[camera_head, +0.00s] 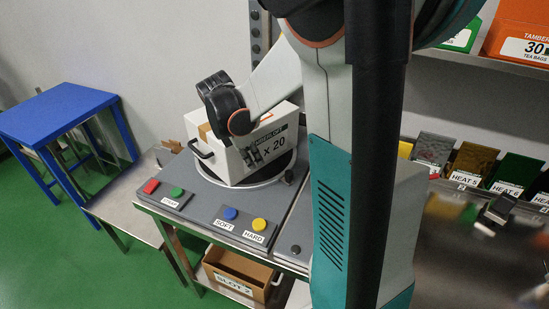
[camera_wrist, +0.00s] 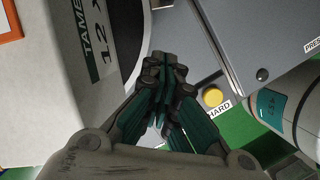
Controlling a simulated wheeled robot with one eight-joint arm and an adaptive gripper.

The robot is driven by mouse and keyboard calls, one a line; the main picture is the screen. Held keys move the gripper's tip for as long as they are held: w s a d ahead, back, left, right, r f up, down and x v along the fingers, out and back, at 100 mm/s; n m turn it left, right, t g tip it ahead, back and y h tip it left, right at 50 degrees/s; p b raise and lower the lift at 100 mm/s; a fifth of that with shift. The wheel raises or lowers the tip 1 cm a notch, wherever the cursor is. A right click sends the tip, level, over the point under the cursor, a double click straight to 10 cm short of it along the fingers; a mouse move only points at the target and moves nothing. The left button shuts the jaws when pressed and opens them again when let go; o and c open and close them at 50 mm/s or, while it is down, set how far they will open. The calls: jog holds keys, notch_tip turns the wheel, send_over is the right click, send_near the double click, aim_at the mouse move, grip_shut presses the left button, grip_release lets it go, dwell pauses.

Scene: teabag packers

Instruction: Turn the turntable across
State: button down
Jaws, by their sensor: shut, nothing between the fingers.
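The turntable (camera_head: 262,183) is a round disc with a pale rim, set in a grey panel on a bench. A white carton (camera_head: 229,160) marked "X 20" stands on it and hides most of the disc. The turntable's dark edge (camera_wrist: 127,40) and the carton (camera_wrist: 70,75) also show in the wrist view. My gripper (camera_wrist: 165,65) is shut and empty, its fingertips over the turntable's edge beside the carton. A black handle (camera_head: 201,150) shows at the carton's left side.
The panel has red (camera_head: 151,186), green (camera_head: 177,191), blue (camera_head: 230,213) and yellow (camera_head: 259,224) buttons; the yellow one (camera_wrist: 213,97) is near my fingers. A blue table (camera_head: 62,108) stands left. An open box (camera_head: 236,273) sits below.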

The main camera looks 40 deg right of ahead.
aim_at(293, 161)
jog(key=shift+n+h, duration=0.4)
jog(key=shift+n, duration=0.1)
jog(key=b+x, duration=0.1)
jog(key=x, duration=0.2)
jog(key=b+x, duration=0.1)
jog(key=x, duration=0.2)
jog(key=b+x, duration=0.1)
jog(key=x, duration=0.2)
jog(key=shift+a+f+b, duration=0.1)
jog(key=shift+f+b, duration=0.2)
jog(key=shift+f, duration=0.15)
jog(key=shift+s+d+r, duration=0.1)
jog(key=shift+s+d, duration=0.1)
jog(key=shift+d, duration=0.4)
jog(key=shift+s+d+r, duration=0.15)
jog(key=shift+s+d, duration=0.05)
jog(key=shift+d, duration=0.45)
jog(key=shift+s+d+b, duration=0.2)
jog(key=shift+d+b, duration=0.15)
jog(key=shift+d, duration=0.25)
jog(key=shift+r, duration=0.1)
jog(key=shift+d, duration=0.25)
jog(key=d+n, duration=0.1)
jog(key=d, duration=0.3)
jog(key=d+n, duration=0.2)
jog(key=d, duration=0.2)
jog(key=shift+t, duration=0.4)
jog(key=shift+a, duration=0.15)
